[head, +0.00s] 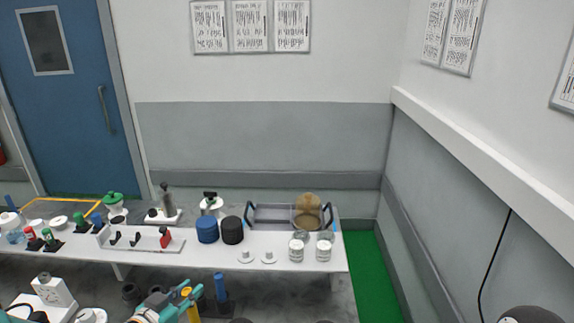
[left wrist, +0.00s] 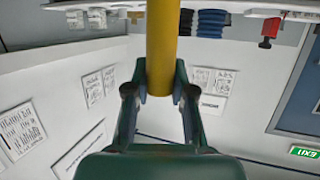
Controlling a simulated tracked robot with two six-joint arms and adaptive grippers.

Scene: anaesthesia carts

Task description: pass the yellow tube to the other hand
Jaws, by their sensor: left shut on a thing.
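The yellow tube (left wrist: 162,45) stands out large in the left wrist view, running from the top edge down to between the fingers of my left gripper (left wrist: 160,94). The fingers are shut on it, one on each side. In the head view my left gripper (head: 176,304) is at the bottom edge, partly cut off. A short piece of the yellow tube (head: 192,312) shows beside its teal fingers. My right gripper cannot be made out in either view.
A long white table (head: 310,262) holds blue (head: 207,229) and black (head: 232,230) round items, white-lidded jars (head: 296,250) and a handled tray (head: 270,214). A blue upright piece (head: 220,287) stands just right of my left gripper. A wall closes the right side.

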